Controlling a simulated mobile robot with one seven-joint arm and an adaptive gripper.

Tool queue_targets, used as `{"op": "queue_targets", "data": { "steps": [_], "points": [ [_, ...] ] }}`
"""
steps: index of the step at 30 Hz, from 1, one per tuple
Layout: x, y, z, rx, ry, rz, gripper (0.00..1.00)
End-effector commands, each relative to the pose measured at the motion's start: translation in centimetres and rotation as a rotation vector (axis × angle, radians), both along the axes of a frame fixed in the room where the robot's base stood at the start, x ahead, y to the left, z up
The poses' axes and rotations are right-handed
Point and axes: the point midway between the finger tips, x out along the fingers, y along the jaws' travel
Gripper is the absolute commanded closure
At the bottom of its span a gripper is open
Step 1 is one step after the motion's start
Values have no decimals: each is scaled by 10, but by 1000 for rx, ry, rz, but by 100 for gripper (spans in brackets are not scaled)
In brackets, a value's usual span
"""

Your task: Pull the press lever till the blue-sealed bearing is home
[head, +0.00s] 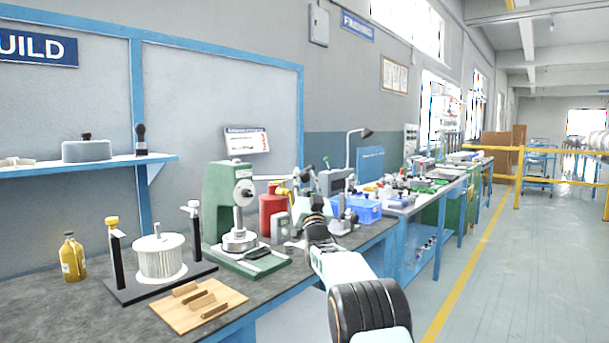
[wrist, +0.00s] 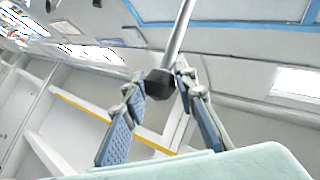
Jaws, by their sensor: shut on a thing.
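The green press (head: 222,200) stands on the bench in the head view, with a round metal hub on its side and a silver round part (head: 240,240) under its ram. No blue seal can be made out there, so how deep the bearing sits cannot be told. In the wrist view the press lever (wrist: 182,30) is a bare metal rod ending in a dark knob (wrist: 159,84). My gripper (wrist: 160,76) is shut on the knob, one blue-padded finger on each side. In the head view my gripper is small and partly hidden among bench items, right of the press.
A red container (head: 271,215), a grey block (head: 281,228) and a blue bin (head: 360,208) stand close to my arm. A white ribbed rotor (head: 160,257) on a black stand and a wooden tray (head: 178,318) are left of the press. The aisle floor on the right is clear.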

Motion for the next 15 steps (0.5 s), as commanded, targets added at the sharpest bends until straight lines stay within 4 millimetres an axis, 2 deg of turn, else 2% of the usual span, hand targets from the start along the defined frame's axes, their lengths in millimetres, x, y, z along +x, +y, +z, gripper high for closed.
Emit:
{"op": "queue_targets", "data": {
  "steps": [1, 15],
  "points": [
    [5, -2, -15, -6, 21, -5, 100],
    [10, -2, -22, -8, 23, -5, 100]
  ]
}}
